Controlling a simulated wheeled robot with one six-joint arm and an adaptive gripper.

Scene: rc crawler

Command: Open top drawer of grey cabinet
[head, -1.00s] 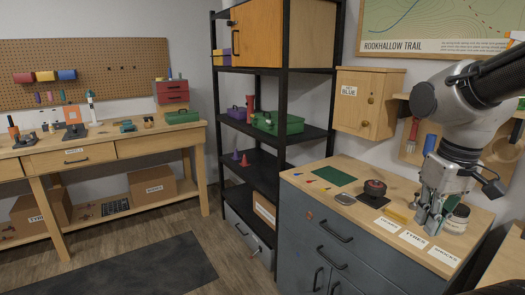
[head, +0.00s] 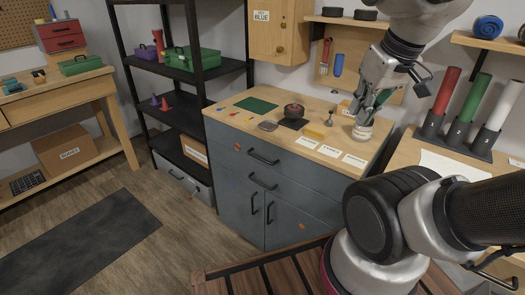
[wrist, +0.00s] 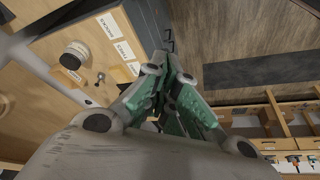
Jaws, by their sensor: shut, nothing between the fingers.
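The grey cabinet (head: 225,165) stands in the middle of the head view under a wooden top. Its top drawer (head: 300,172) looks closed, with a dark bar handle (head: 263,158) on its front. A second drawer handle (head: 262,182) is just below. My gripper (head: 372,108) is shut and empty, above the right end of the wooden top, in front of a white jar (head: 362,132) and apart from the handle. In the wrist view my gripper's fingers (wrist: 178,92) point away from the camera, and dark handles (wrist: 168,40) show beyond them.
On the cabinet top are a green mat (head: 257,104), a round dark red item (head: 293,111), a yellow block (head: 316,131) and white labels (head: 328,150). A black shelf rack (head: 200,80) stands to the left. The floor (head: 185,225) before the cabinet's left side is clear.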

